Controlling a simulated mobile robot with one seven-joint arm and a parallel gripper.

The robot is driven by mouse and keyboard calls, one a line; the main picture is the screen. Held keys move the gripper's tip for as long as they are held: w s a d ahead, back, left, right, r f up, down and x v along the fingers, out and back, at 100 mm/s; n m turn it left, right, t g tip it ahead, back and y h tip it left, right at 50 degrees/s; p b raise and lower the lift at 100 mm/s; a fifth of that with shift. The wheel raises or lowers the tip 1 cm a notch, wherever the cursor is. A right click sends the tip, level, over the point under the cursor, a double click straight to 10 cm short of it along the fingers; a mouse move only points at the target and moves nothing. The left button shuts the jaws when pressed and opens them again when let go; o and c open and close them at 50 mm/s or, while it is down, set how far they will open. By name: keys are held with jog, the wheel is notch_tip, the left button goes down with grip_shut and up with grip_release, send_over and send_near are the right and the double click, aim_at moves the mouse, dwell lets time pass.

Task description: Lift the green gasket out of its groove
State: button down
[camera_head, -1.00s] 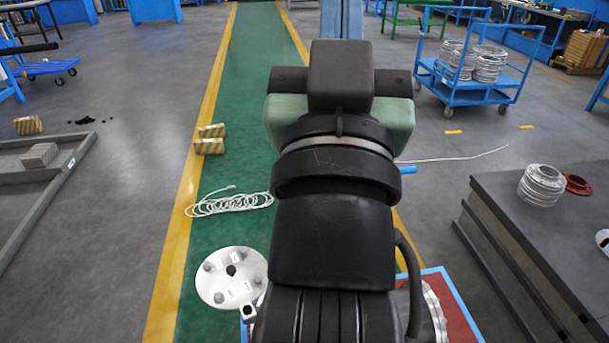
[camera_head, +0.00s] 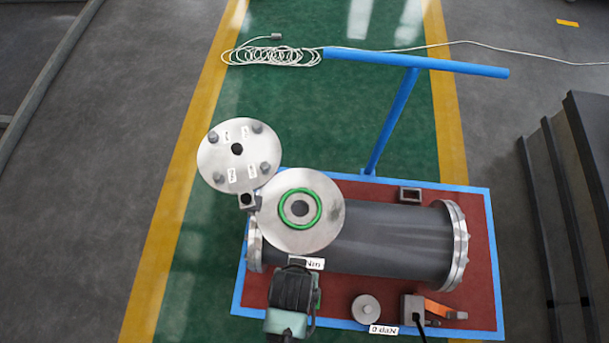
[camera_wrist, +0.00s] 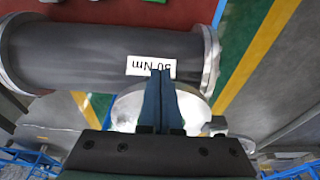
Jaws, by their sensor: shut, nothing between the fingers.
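The green gasket (camera_head: 300,209) is a bright ring lying around the dark central hole on the face of a round silver flange (camera_head: 331,221). The flange stands at the left end of a dark grey cylindrical shell (camera_head: 385,235). In the wrist view my gripper (camera_wrist: 160,73) is shut and empty. Its dark fingers overlap the pale flange (camera_wrist: 127,105) in the picture and hide its middle, so the gasket does not show there. A white "50 Nm" label (camera_wrist: 150,65) is just beyond the fingertips. In the head view the fingers cannot be made out.
A bolted silver disc (camera_head: 215,165) is at the flange's upper left. The shell lies on a red cart top (camera_head: 470,205) with a blue rim. A blue handle (camera_head: 390,120) rises behind. A round grey piece (camera_head: 366,308) and a cabled block (camera_head: 412,307) lie at the front.

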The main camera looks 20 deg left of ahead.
aim_at(305, 226)
jog(key=w+a, duration=0.1)
jog(key=w, duration=0.2)
jog(key=w+a, duration=0.1)
jog(key=w, duration=0.3)
jog(key=w+a, duration=0.1)
jog(key=w, duration=0.3)
jog(key=shift+b, duration=0.35)
jog(key=shift+w+a+f, duration=0.15)
jog(key=shift+w, duration=0.05)
jog(key=shift+s+f, duration=0.2)
jog(key=shift+f, duration=0.4)
